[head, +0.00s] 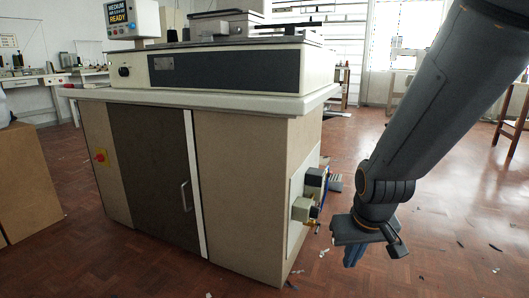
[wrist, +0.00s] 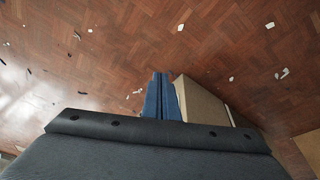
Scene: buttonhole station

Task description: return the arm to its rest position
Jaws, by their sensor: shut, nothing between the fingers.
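My arm comes down from the upper right in the head view, to the right of the buttonhole station. My gripper (head: 354,255) hangs below the wrist, pointing down over the floor, partly hidden by its dark mount. In the wrist view its blue fingers (wrist: 162,98) are together with nothing between them. The gripper touches nothing that I can see.
The station cabinet (head: 240,190) stands to the left, with a pneumatic unit (head: 304,210) jutting from its right side. Its display (head: 119,14) reads "READY". The parquet floor (head: 440,215) carries scattered scraps. A wooden chair (head: 518,115) stands at the far right.

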